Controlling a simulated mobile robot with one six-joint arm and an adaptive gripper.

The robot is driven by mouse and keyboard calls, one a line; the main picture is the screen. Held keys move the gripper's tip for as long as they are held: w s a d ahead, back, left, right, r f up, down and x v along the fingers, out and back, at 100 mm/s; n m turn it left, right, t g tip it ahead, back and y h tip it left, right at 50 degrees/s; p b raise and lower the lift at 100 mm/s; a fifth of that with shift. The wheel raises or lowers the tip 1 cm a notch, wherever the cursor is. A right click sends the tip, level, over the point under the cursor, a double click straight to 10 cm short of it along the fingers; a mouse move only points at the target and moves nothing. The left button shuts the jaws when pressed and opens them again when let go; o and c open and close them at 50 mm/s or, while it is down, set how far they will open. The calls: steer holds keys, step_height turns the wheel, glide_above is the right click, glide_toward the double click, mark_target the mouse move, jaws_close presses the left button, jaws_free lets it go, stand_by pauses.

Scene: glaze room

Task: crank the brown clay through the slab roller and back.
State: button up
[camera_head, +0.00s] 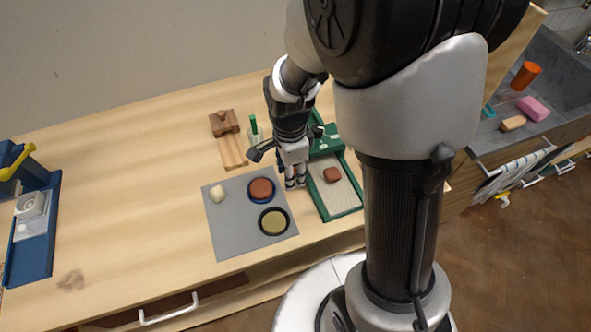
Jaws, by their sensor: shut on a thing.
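The slab roller (360,209) is a green frame with a pale bed, standing on the bench right of centre. The brown clay (331,174) is a small lump lying on the bed, in front of the green roller housing (325,143). My gripper (295,182) points down at the left side of the slab roller and is shut. It appears shut on the crank handle, but the gripper and wrist hide the handle. My arm covers part of the roller's back, and the far end of the bed is hidden.
A grey mat (226,240) left of my gripper bears a cream lump (218,193), a reddish round piece (261,188) and a dark-rimmed dish (273,221). A wooden tool (224,123) stands behind. A blue device (45,235) is far left. The bench between is clear.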

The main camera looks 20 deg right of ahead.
steer(key=shift+w+r+p, duration=0.95)
steer(key=shift+w+r, duration=0.05)
steer(key=shift+w, duration=0.15)
steer(key=w, duration=0.1)
steer(key=w+r+p, duration=0.1)
steer(key=w, duration=0.1)
steer(key=shift+w, duration=0.1)
steer(key=shift+w+p, duration=0.55)
steer(key=shift+w, duration=0.8)
